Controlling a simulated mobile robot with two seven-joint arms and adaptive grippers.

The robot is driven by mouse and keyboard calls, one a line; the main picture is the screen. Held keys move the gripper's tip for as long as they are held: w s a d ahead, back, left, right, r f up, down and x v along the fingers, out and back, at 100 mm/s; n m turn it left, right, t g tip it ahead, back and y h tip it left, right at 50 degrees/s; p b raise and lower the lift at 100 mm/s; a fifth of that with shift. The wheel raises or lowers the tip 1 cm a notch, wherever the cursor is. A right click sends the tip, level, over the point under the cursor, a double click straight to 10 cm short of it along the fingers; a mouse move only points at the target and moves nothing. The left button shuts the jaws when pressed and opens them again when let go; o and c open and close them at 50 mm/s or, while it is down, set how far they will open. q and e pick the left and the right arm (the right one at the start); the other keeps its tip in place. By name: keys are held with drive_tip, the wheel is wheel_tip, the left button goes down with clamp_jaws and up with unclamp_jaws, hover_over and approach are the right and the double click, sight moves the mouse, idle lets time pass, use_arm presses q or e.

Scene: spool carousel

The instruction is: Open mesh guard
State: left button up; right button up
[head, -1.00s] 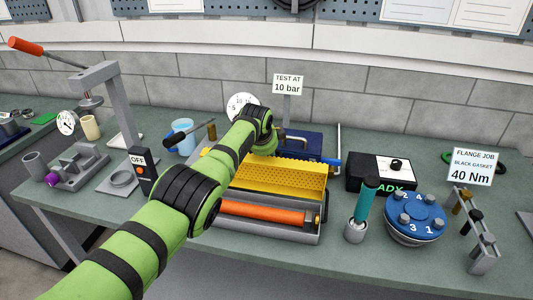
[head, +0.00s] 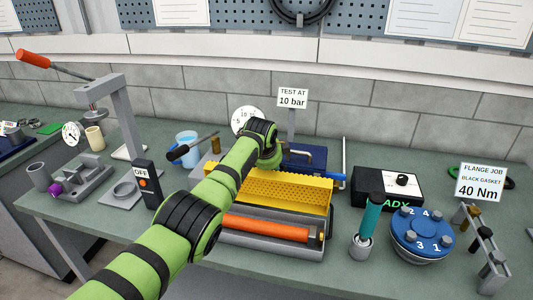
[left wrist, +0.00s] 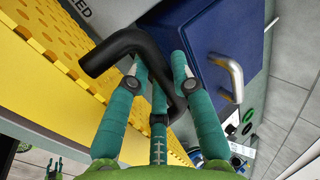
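The yellow perforated mesh guard (head: 285,178) stands over the grey roller unit in the middle of the bench; an orange roller (head: 265,229) shows below its front edge. The guard fills the upper left of the left wrist view (left wrist: 45,75). A black bent handle (left wrist: 108,52) stands beside it there. My left gripper (left wrist: 161,62) has its teal fingers bent in around this handle and looks shut on it. In the head view my left arm hides the fingers and handle. A tiny teal-fingered shape low in the left wrist view looks like my right gripper (left wrist: 54,167), too small to read.
A blue box with a metal handle (left wrist: 228,75) is close beside my left fingers. A black control box (head: 385,188), a teal-handled tool (head: 371,217) and a blue numbered disc (head: 421,229) stand to the right. A press (head: 120,115) and a blue cup (head: 187,145) stand left.

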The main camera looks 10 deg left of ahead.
use_arm(q)
drive_tip(key=shift+w+a+r, duration=0.15)
drive_tip(key=shift+w+r, duration=0.05)
drive_tip(key=shift+r, duration=0.85)
drive_tip(key=v, duration=0.7)
drive_tip(key=s+v, duration=0.1)
drive_tip(key=v, duration=0.2)
drive_tip(key=shift+s+f, duration=0.2)
drive_tip(key=shift+s, duration=0.1)
drive_tip(key=shift+c, duration=0.4)
